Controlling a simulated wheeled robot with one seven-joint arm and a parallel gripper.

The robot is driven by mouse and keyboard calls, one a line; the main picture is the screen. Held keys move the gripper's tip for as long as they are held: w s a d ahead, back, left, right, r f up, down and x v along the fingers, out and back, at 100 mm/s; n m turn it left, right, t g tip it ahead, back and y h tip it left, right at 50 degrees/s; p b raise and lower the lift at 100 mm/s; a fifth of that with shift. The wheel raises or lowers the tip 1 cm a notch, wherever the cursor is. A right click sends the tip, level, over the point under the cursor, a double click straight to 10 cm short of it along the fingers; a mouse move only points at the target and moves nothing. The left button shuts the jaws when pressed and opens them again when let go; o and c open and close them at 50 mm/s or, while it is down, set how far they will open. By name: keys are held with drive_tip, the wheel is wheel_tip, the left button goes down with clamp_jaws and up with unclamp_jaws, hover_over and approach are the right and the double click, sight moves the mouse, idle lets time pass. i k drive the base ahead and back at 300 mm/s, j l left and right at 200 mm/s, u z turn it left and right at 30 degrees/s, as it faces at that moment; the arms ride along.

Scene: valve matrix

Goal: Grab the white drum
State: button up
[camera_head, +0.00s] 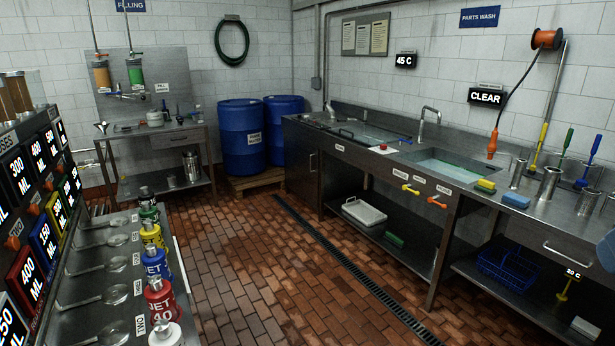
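The white drum (165,335) stands at the bottom edge of the picture, at the near end of a row of small drums along the right side of the left bench. Its lower part is cut off by the frame. The red drum (160,298) stands just behind it, then the blue drum (156,263), the yellow drum (152,236) and a dark green drum (148,211).
The left metal bench (90,262) holds several round-bowled ladles beside the drums, below a panel of numbered displays (40,240). The brick floor (250,270) right of it is clear, with a drain grate. Sinks (450,165) line the right wall; large blue barrels (240,135) stand behind.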

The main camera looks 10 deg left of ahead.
sight(155, 118)
drive_tip(key=i+l, duration=0.15)
drive_tip(key=i, duration=0.4)
drive_tip(key=i+l+u, duration=0.15)
drive_tip(key=i, duration=0.35)
drive_tip(key=i+l, duration=0.25)
drive_tip(key=i, duration=0.3)
drive_tip(key=i+j+u, duration=0.15)
drive_tip(key=i+u, duration=0.25)
drive_tip(key=i, duration=0.55)
drive_tip(key=i+l+u, duration=0.1)
drive_tip(key=i+u, duration=0.25)
drive_tip(key=i, duration=0.6)
drive_tip(key=i+u, duration=0.15)
drive_tip(key=i, duration=0.75)
drive_tip(key=i+l+u, duration=0.15)
drive_tip(key=i, duration=0.75)
drive_tip(key=i+l+u, duration=0.2)
drive_tip(key=i+u, duration=0.15)
drive_tip(key=i, duration=0.35)
drive_tip(key=i+l+u, duration=0.35)
drive_tip(key=i, duration=0.35)
drive_tip(key=i+l+u, duration=0.35)
drive_tip(key=i+l, duration=1)
drive_tip(key=l, duration=0.15)
drive_tip(key=j, duration=0.15)
